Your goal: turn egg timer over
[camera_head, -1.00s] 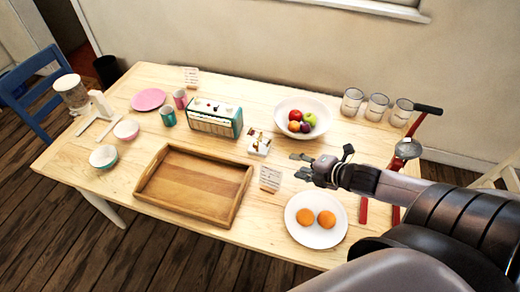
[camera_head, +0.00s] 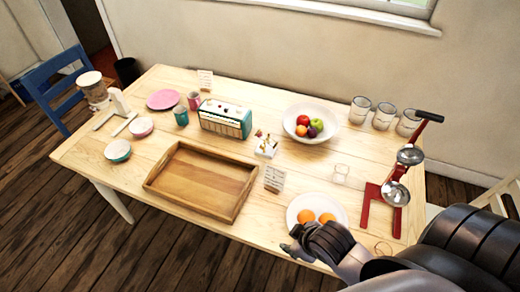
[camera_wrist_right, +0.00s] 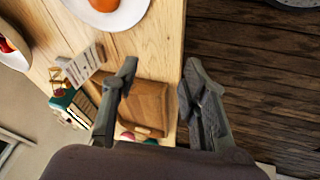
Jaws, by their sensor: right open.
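I cannot make out an egg timer for certain. A small white item with gold and dark parts (camera_head: 266,147) stands between the radio and the fruit bowl; it is too small to identify. A small clear glass object (camera_head: 341,173) stands right of the note card. My right gripper (camera_head: 289,250) is at the table's front edge, just left of and in front of the plate of oranges. In the right wrist view my right gripper (camera_wrist_right: 160,72) is open and empty, its fingers over the table edge. My left gripper is not in view.
A wooden tray (camera_head: 152,184) lies at the front middle, a note card (camera_head: 274,178) right of it. The white plate (camera_head: 294,211) holds two oranges. The radio (camera_head: 225,118), fruit bowl (camera_head: 322,136), glass jars (camera_head: 383,116) and red-framed juicer (camera_head: 368,214) stand around. Bare table lies right of the card.

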